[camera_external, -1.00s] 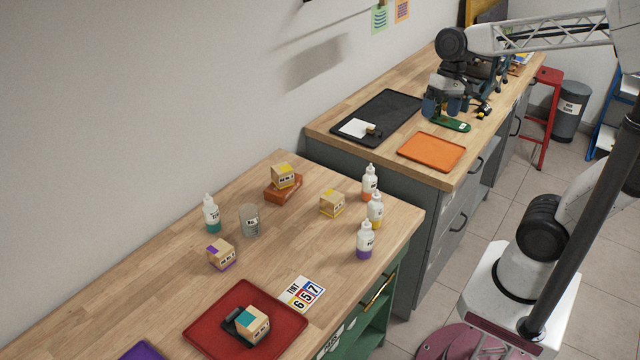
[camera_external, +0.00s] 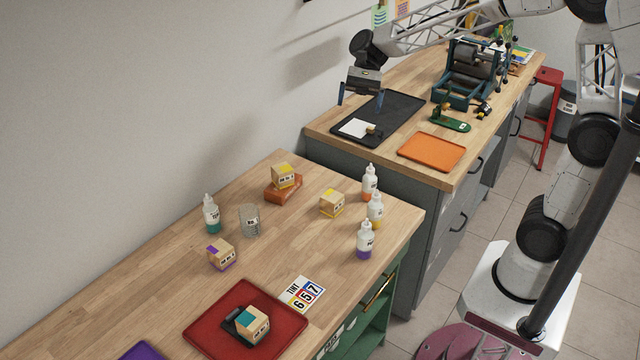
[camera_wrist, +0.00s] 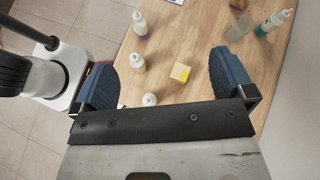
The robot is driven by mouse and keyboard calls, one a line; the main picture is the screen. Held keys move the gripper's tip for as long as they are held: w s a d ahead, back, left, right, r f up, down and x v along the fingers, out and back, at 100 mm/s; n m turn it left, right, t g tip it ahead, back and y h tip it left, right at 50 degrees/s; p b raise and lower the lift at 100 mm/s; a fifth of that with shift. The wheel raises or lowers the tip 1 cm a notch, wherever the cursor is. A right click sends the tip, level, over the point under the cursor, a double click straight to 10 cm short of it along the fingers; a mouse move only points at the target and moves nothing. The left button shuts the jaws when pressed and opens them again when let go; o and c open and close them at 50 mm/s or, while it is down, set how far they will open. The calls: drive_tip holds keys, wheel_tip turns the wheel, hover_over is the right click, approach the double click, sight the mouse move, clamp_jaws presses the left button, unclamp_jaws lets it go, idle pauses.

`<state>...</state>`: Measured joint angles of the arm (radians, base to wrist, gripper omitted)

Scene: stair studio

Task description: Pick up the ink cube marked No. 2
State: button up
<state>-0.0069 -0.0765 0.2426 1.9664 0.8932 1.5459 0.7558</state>
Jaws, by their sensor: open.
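Several wooden ink cubes stand on the near table; their printed numbers are too small to read, so I cannot tell which is No. 2. One with a yellow top (camera_external: 283,173) sits on an orange-brown block (camera_external: 284,190). Another with yellow marking (camera_external: 331,204) stands on the bare wood; a yellow-topped cube also shows in the wrist view (camera_wrist: 181,73). A purple-marked cube (camera_external: 221,256) stands further left. A teal-marked cube (camera_external: 253,325) rests on a dark holder in the red tray (camera_external: 210,335).
Three bottles (camera_external: 369,183) (camera_external: 375,210) (camera_external: 365,240) line the table's right side. A teal-based bottle (camera_external: 211,214) and a clear beaker (camera_external: 250,221) stand left. A number card (camera_external: 302,293) lies near the front. The far bench holds a black tray (camera_external: 400,111), an orange tray (camera_external: 432,151) and a press (camera_external: 470,72).

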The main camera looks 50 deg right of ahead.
drive_tip(key=w+a+f+m+y, duration=0.1)
drive_tip(key=w+a+m+y, duration=0.1)
drive_tip(key=w, duration=0.3)
approach(333, 192)
drive_tip(key=shift+g, duration=0.4)
drive_tip(key=x, duration=0.4)
drive_tip(key=shift+w+a+f, duration=0.1)
drive_tip(key=shift+a, duration=0.1)
drive_tip(key=shift+x, duration=1.2)
drive_tip(key=shift+x, duration=2.55)
drive_tip(key=shift+f, duration=0.1)
drive_tip(key=c, duration=0.9)
